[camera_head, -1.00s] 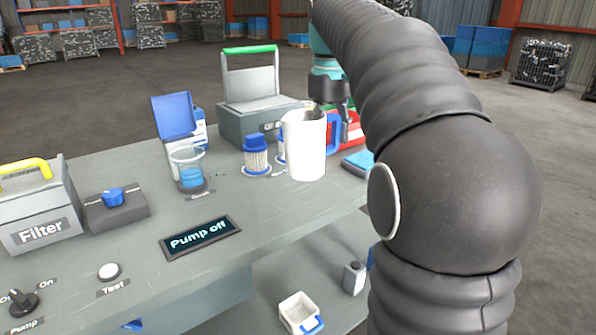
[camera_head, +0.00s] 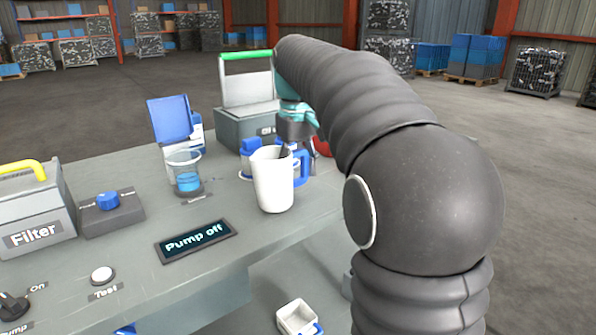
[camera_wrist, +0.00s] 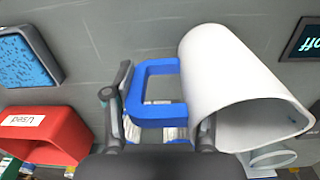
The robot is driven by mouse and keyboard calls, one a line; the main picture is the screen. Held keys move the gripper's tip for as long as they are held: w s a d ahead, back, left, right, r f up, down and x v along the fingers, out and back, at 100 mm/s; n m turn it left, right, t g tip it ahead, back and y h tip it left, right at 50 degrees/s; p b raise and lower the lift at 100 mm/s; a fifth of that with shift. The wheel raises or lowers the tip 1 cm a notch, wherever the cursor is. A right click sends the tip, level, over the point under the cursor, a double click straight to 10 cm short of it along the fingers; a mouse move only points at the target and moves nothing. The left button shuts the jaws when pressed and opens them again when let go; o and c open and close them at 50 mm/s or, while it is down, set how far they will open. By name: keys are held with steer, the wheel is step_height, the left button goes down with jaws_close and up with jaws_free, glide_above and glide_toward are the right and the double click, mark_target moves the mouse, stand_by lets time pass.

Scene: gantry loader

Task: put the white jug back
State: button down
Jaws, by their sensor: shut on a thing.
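The white jug (camera_head: 273,182) is in front of my gripper (camera_head: 298,147) in the head view, over the right part of the workbench. It looks nearly upright; I cannot tell whether its base touches the bench top. In the wrist view the jug (camera_wrist: 222,75) is on the right with its open mouth towards the lower right. Its blue handle (camera_wrist: 142,92) lies between the fingers of my gripper (camera_wrist: 160,112), which is shut on it. The fingertips are partly hidden in both views.
The grey workbench (camera_head: 120,233) holds a beaker with blue liquid (camera_head: 187,172), a "Pump off" display (camera_head: 196,241) and a Filter box (camera_head: 33,215). Blue-topped filters stand behind the jug. A red bin (camera_wrist: 45,132) and blue sponge-like pad (camera_wrist: 27,58) are nearby. A white container (camera_head: 297,316) sits below.

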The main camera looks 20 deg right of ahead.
steer(key=shift+c, duration=1.8)
jaws_free()
steer(key=shift+f, duration=0.1)
steer(key=r+p, duration=0.3)
steer(key=r, duration=0.9)
steer(key=shift+a+r, duration=0.15)
steer(key=shift+a, duration=0.05)
steer(key=shift+s, duration=0.2)
